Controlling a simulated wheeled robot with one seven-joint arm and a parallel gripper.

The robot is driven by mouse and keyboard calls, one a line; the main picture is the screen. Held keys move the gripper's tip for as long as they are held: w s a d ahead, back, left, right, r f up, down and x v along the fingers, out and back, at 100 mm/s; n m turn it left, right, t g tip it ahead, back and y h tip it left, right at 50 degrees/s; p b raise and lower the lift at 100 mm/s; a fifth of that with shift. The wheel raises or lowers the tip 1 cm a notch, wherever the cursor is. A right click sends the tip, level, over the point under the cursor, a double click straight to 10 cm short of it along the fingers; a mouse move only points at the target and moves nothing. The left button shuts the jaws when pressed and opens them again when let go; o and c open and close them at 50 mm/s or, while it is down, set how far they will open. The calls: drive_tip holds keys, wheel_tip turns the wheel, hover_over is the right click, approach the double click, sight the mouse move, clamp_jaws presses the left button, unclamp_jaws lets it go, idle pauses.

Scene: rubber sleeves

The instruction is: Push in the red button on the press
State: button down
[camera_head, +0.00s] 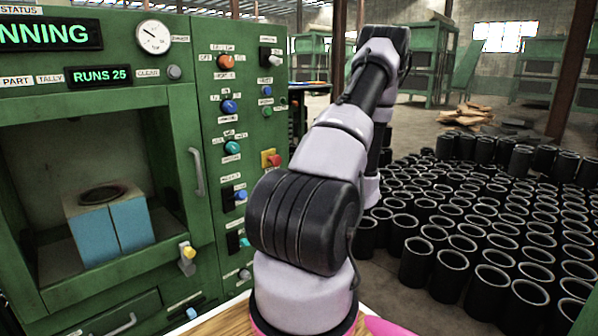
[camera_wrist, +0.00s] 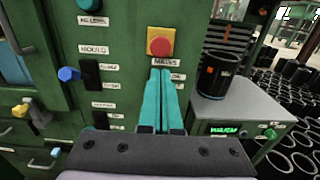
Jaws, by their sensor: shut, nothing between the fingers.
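The press (camera_head: 95,190) is a green cabinet at the left in the head view. Its control panel carries a red button (camera_head: 272,158) on a yellow plate, just left of my arm. In the wrist view the red button (camera_wrist: 160,45) shows at top centre, with a printed label under it. My gripper (camera_wrist: 160,73) has two teal fingers, shut together with nothing between them. Their tips appear just below the button in the picture, over the label. I cannot tell how far they are from the panel. In the head view my gripper is not visible.
Other knobs and switches surround the button, including a blue knob (camera_wrist: 68,74) at the left. A black sleeve (camera_wrist: 218,74) stands on a grey bench (camera_wrist: 250,108) at the right. Many black sleeves (camera_head: 490,215) cover the floor. The press chamber holds a blue-sided block (camera_head: 110,228).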

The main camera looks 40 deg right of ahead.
sight(278, 162)
drive_tip(key=w, duration=1.2)
drive_tip(key=shift+w+a, duration=0.1)
drive_tip(key=shift+a, duration=0.3)
